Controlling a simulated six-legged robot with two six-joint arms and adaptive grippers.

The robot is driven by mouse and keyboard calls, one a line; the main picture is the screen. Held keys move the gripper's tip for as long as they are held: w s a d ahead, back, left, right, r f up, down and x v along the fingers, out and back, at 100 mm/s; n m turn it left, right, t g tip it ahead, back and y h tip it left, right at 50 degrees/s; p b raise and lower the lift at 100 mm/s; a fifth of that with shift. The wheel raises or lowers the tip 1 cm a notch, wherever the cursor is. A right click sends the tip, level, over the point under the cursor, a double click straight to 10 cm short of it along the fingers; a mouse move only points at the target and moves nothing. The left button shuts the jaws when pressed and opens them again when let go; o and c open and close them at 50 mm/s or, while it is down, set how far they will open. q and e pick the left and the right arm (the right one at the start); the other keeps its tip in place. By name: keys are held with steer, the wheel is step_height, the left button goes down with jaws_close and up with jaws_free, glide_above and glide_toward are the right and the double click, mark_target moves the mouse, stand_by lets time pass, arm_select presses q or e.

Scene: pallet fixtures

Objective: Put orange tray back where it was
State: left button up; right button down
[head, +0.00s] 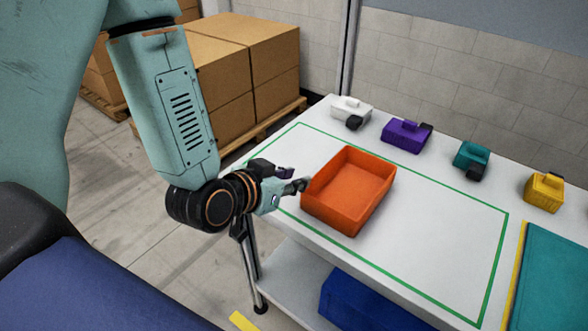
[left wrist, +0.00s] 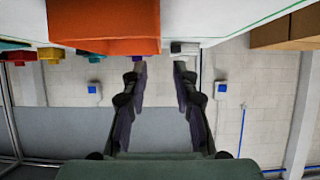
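The orange tray (head: 348,190) stands upright and empty on the white table, inside a green outlined rectangle (head: 430,188), towards its left part. My left gripper (head: 292,180) is at the left side of the tray, with its fingertips close to the left wall; I cannot tell whether they touch. In the left wrist view the picture is upside down; the tray (left wrist: 103,22) is at the top, left of centre, and the two fingers of my left gripper (left wrist: 160,70) are apart with nothing between them. My right gripper is not in view.
Small white (head: 350,112), purple (head: 406,135), teal (head: 471,159) and yellow (head: 544,191) items line the table's back edge. A teal mat (head: 552,275) lies at the right. A blue bin (head: 365,303) is on the lower shelf. Stacked cartons (head: 235,65) stand behind. The rectangle's right part is clear.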

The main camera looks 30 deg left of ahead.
arm_select(q)
steer(key=shift+s, duration=0.1)
steer(key=s+f+n+g+y, duration=0.1)
steer(key=s+f+g, duration=0.5)
steer(key=s+f, duration=0.6)
step_height(320, 180, down, 2)
steer(key=shift+f, duration=0.25)
steer(key=shift+o, duration=0.3)
steer(key=s+f+g, duration=0.3)
steer(key=s, duration=0.4)
steer(key=s+a+f+n+g+y, duration=0.1)
steer(key=s+f+g, duration=0.2)
steer(key=s, duration=0.5)
steer(key=shift+f+n+y, duration=0.3)
steer(key=shift+f, duration=0.3)
